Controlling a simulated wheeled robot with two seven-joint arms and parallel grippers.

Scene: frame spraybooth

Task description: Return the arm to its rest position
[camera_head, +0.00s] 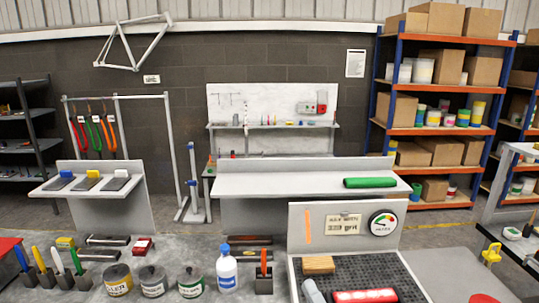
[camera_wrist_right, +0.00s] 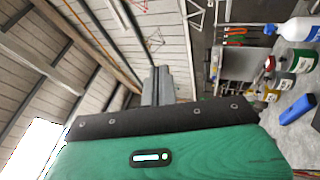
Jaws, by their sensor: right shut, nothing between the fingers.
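My right gripper (camera_wrist_right: 157,85) shows in the right wrist view as narrow grey fingers together, with nothing between them. A green housing with a black strip and a small lit slot fills the bottom of that view and hides the finger bases. The fingers stand in free air, apart from the bench items. I cannot make out either gripper clearly in the head view. My left gripper is not in view.
A bench carries several tins (camera_head: 153,280), a white bottle (camera_head: 227,268) and upright tools at left. A red roll (camera_head: 366,296) lies on a black mat. A green roll (camera_head: 370,182) lies on the white table behind. Orange-and-blue shelving (camera_head: 397,87) stands at back right.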

